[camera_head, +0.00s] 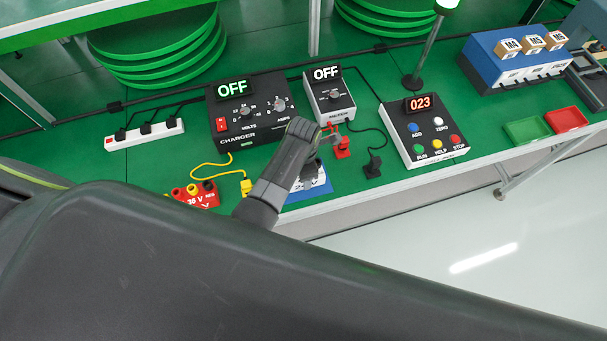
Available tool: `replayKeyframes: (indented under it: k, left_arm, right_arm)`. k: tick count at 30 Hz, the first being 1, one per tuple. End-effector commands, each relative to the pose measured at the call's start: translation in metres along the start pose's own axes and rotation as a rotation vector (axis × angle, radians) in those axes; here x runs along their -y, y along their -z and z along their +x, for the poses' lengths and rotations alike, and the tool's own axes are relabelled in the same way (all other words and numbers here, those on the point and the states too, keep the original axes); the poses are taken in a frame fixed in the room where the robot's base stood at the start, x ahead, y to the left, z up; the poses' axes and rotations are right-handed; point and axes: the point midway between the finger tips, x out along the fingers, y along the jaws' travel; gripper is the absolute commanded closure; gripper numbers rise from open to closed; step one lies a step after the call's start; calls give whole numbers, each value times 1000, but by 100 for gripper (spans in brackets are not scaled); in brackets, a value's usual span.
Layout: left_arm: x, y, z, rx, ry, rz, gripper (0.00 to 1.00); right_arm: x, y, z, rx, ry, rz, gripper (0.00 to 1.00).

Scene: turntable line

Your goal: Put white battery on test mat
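No white battery can be made out in the head view. A blue mat (318,186) with white markings lies near the table's front edge, partly covered by my arm; I take it for the test mat. My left gripper (314,152) is over the mat's far side, in front of the meter. My wrist hides most of it, so I cannot tell its opening or whether it holds anything. A dark grey piece beside it above the mat is unclear. My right gripper is not in view.
A red 36 V battery (202,196) with a yellow lead sits left of my wrist. Behind stand the charger (240,125) and meter (340,110), both reading OFF. A button box (425,135) stands right.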

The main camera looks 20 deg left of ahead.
Motion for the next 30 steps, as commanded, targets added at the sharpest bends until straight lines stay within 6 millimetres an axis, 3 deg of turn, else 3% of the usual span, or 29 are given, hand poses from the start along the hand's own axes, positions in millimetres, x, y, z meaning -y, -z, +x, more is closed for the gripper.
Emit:
replayKeyframes:
  k: [11,12,17,30]
  left_arm:
    - [-1,-1,2,2,-2,1,92]
    - [0,0,3,1,-1,0,41]
    - [0,0,3,1,-1,0,20]
    - [0,0,-8,0,0,0,20]
  right_arm:
    - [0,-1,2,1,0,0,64]
    - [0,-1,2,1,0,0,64]
    - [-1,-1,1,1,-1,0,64]
    - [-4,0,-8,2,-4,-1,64]
